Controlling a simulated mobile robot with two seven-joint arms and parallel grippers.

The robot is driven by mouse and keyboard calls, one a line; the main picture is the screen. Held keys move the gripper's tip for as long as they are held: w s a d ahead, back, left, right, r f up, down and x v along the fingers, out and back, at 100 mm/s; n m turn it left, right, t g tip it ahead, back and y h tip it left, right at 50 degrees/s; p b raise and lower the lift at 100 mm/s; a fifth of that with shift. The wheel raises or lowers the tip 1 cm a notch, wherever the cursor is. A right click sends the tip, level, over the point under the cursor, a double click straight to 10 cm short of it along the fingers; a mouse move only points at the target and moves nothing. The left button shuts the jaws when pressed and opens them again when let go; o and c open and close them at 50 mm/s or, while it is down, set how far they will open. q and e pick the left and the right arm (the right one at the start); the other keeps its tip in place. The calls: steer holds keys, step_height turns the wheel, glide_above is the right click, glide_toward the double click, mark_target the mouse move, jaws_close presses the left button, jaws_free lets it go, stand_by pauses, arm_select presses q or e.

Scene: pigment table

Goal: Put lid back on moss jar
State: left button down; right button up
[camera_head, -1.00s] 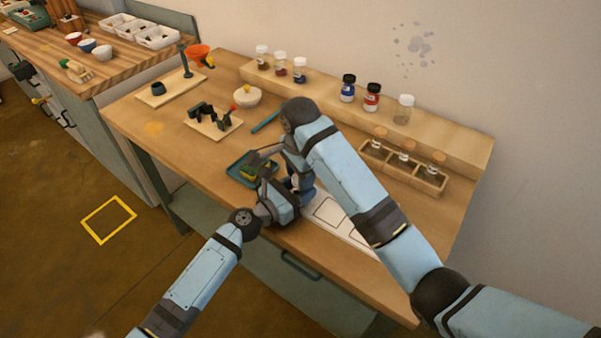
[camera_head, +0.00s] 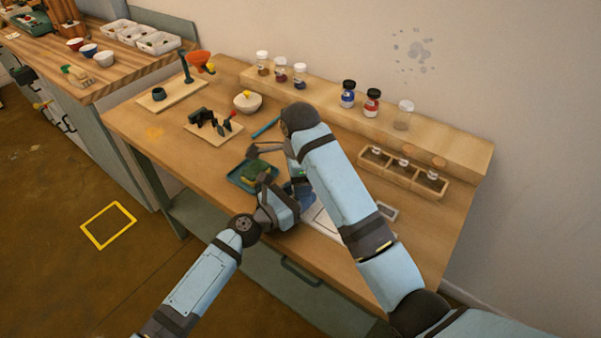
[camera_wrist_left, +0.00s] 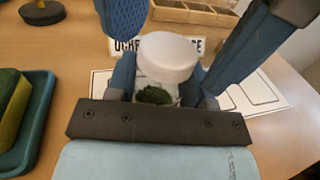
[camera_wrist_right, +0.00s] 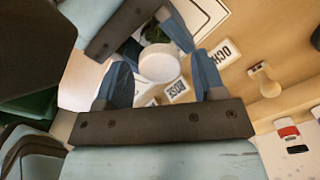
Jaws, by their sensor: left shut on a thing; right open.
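The moss jar (camera_wrist_left: 155,96) is clear with dark green pigment inside. My left gripper (camera_wrist_left: 163,80) is shut on it and holds it by its sides, near the front of the table. The white lid (camera_wrist_left: 168,56) is over the jar's mouth; I cannot tell whether it is fully seated. My right gripper (camera_wrist_right: 160,68) is open, with its blue fingers on either side of the lid, which also shows in the right wrist view (camera_wrist_right: 158,63). In the head view my arms hide the jar and lid.
A teal tray (camera_head: 236,181) with a green and yellow sponge (camera_wrist_left: 8,105) lies left of the grippers. A wooden rack (camera_head: 400,178) of small vials and a shelf (camera_head: 330,100) with jars stand behind. An "OCHRE" label (camera_wrist_right: 229,53) and a marked white sheet (camera_wrist_left: 255,97) lie close by.

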steer(key=shift+w+a+r+n, duration=0.1)
steer(key=shift+w+r+n, duration=0.05)
steer(key=shift+r+n, duration=0.3)
steer(key=r+m, duration=0.2)
steer(key=m, duration=0.9)
steer(key=r+m, duration=0.2)
steer(key=m, duration=0.8)
steer(key=a+r+m, duration=0.1)
steer(key=r+m, duration=0.2)
steer(key=m, duration=0.8)
steer(key=shift+a+m+t, duration=0.1)
steer(key=shift+m+t, duration=0.2)
steer(key=shift+m, duration=0.05)
steer(key=n, duration=0.1)
steer(key=d+n, duration=0.1)
steer(key=n, duration=0.2)
steer(key=shift+s+d+f+n, duration=0.15)
steer(key=shift+s+d+n, duration=0.05)
steer(key=shift+d+n, duration=0.1)
